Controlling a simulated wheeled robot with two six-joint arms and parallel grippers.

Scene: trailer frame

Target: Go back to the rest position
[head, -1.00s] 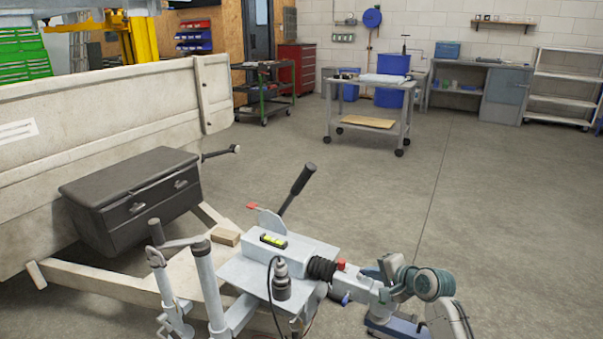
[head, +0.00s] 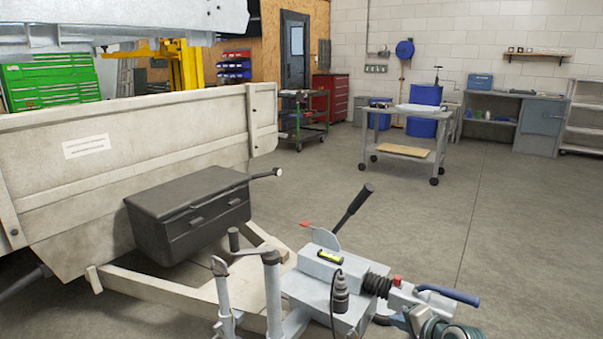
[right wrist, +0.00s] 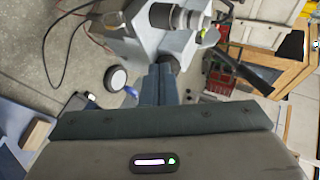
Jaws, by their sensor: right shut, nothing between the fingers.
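My right gripper shows in the right wrist view (right wrist: 161,78), its two blue-grey fingers together with nothing between them. They point toward the grey trailer coupling; whether they touch it I cannot tell. In the head view, my right arm is at the bottom right, just below the coupling (head: 325,283), and partly cut off by the frame edge. A spirit level (head: 330,257) with a yellow-green vial lies on the coupling's top. My left gripper is not in view.
The coupling carries a raised black-gripped lever (head: 354,210), a black bellows (head: 377,285) and a blue handle (head: 447,295). A black toolbox (head: 188,213) sits on the trailer frame at left. A grey cart (head: 400,151) stands farther back. The floor at right is clear.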

